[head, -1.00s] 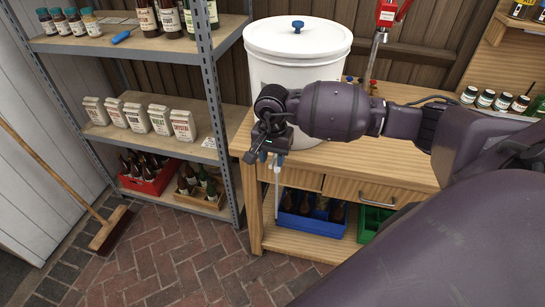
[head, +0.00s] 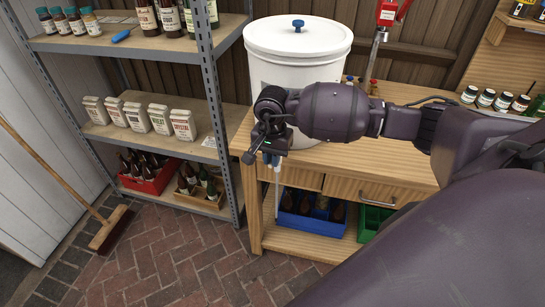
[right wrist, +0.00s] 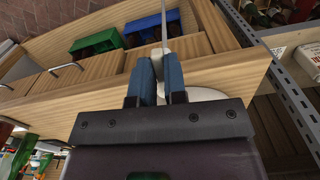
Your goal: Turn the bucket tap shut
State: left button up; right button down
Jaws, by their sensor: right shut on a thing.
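The white lidded bucket (head: 297,65) stands on the wooden bench, with a blue knob on its lid. My right gripper (head: 271,161) is in front of the bucket's lower left side, where the tap is mostly hidden behind it. In the right wrist view my right gripper's two blue fingers (right wrist: 160,82) are close together on a small pale part, which looks like the tap (right wrist: 158,56). A thin pale tube (head: 277,188) hangs below the gripper. Which way the tap handle is turned cannot be told. My left gripper is out of view.
A metal shelf (head: 212,85) with bottles and paper bags stands close to the left of the bench. A blue crate (head: 310,224) and a green crate (head: 370,222) sit on the bench's lower shelf. The brick floor (head: 170,255) in front is clear.

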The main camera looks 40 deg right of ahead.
jog(key=shift+w+d+m+b, duration=0.15)
jog(key=shift+w+m+b, duration=0.55)
jog(key=shift+m, duration=2.05)
jog(key=shift+w+d+m+b, duration=0.15)
jog(key=shift+w+m, duration=1.1)
jog(key=shift+m, duration=1.55)
jog(key=shift+w+d+m+b, duration=0.1)
jog(key=shift+w+m+b, duration=0.6)
jog(key=shift+m, duration=2.05)
jog(key=shift+w+p, duration=0.3)
jog(key=c, duration=1.2)
grip_release()
jog(key=shift+o, duration=0.2)
notch_tip(320, 180, up, 11)
